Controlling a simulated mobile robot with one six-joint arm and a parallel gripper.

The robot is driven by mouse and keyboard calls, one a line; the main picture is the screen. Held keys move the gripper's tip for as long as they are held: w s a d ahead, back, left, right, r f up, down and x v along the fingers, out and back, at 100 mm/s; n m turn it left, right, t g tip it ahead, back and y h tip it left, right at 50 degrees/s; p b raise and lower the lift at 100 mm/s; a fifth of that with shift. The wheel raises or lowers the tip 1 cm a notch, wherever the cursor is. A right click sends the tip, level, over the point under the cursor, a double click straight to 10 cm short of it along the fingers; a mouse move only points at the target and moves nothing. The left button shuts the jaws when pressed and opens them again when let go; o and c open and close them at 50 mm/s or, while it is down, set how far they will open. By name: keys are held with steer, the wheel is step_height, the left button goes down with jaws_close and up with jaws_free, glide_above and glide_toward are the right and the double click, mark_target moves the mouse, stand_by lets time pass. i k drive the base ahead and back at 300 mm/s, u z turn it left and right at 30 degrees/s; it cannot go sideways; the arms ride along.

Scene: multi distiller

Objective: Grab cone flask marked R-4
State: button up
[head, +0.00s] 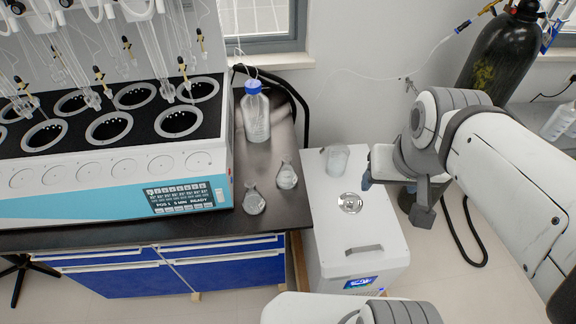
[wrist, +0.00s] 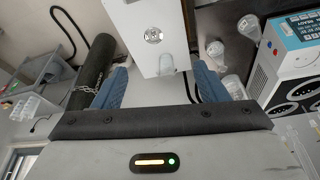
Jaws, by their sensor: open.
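Two small clear cone flasks stand on the dark bench in the head view, one nearer the front (head: 254,203) and one close to the bench's right edge (head: 287,178). They also show in the wrist view, at upper right (wrist: 249,27) and nearer the white unit (wrist: 215,48). No R-4 marking is readable on either. My gripper (wrist: 160,70) is open and empty, its blue fingers spread apart. In the head view it is at the right side of the white unit, to the right of both flasks; its fingers are mostly hidden there.
A clear vessel (head: 337,160) stands on the white floor unit (head: 330,215), between my gripper and the flasks. A blue-capped bottle (head: 256,115) stands behind the flasks. The distiller (head: 120,170) fills the bench's left. A dark gas cylinder (head: 500,55) stands back right.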

mark_target(286, 178)
steer(key=z, duration=0.2)
steer(key=k, duration=1.05)
steer(key=u, duration=0.55)
steer(key=i, duration=1)
